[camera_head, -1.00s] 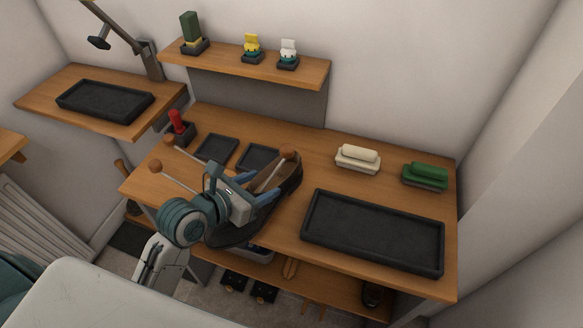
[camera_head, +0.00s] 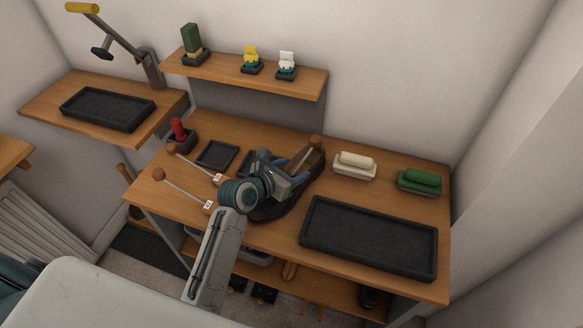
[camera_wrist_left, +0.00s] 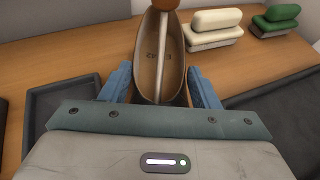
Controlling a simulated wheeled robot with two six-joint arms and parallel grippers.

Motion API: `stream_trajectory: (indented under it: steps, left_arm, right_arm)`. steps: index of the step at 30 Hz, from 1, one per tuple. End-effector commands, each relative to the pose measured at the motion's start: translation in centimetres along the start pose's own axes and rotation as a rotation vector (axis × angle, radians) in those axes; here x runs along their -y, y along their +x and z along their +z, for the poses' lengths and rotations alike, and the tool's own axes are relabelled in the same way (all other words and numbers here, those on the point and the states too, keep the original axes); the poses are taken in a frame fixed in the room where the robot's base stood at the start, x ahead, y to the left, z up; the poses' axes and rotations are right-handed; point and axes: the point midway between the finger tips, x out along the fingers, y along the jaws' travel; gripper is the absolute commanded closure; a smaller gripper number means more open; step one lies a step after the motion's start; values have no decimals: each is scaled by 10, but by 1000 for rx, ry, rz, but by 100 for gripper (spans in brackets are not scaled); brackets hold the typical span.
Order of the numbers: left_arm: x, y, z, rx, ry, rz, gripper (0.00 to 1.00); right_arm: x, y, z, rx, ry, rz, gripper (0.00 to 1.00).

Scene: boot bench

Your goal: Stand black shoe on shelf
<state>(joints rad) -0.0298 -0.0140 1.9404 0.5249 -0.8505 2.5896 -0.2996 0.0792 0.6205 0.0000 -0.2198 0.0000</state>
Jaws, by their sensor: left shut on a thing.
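The black shoe (camera_head: 264,211) has a dark outside and a brown lining. It is over the middle of the bench; I cannot tell whether it touches the top. A stick with a round wooden knob (camera_head: 315,142) stands out of its opening. My left gripper (camera_head: 292,173) is shut on the shoe, with a blue finger on each side of the opening. In the left wrist view the shoe's inside (camera_wrist_left: 152,62) shows between the fingers, and the toe is hidden. A wall shelf (camera_head: 225,75) hangs behind the bench, and a lower shelf (camera_head: 335,290) runs under it. My right gripper is not in view.
A large black tray (camera_head: 368,236) lies on the bench at right, with a cream brush (camera_head: 355,164) and a green brush (camera_head: 419,180) behind it. Two knobbed sticks (camera_head: 182,187) and a small black tray (camera_head: 217,155) are at left. The wall shelf carries several small items.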

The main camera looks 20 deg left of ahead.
Motion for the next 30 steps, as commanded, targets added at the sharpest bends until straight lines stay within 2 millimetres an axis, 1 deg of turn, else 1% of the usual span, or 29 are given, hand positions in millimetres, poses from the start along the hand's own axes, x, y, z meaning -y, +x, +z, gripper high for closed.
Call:
stream_trajectory:
  steps: [6, 7, 9, 10, 18, 22, 26, 30]
  left_arm:
    - [0, 0, 1, 4, 1, 1, 96]
    - [0, 0, -1, 1, 1, 1, 41]
    - [0, 0, -1, 1, 1, 1, 27]
    - [0, 0, -1, 1, 1, 1, 22]
    - [0, 0, -1, 1, 1, 1, 22]
    - [-1, -9, -2, 0, 3, 2, 22]
    - [0, -31, -3, 0, 5, 2, 22]
    - [0, -62, -3, 0, 7, 2, 22]
  right_arm:
    - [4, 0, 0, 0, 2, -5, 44]
    - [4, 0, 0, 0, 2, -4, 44]
    - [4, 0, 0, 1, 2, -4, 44]
    - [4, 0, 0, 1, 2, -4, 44]
    - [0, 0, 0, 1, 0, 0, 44]
    - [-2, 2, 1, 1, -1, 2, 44]
    - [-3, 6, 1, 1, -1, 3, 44]
    - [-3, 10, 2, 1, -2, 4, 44]
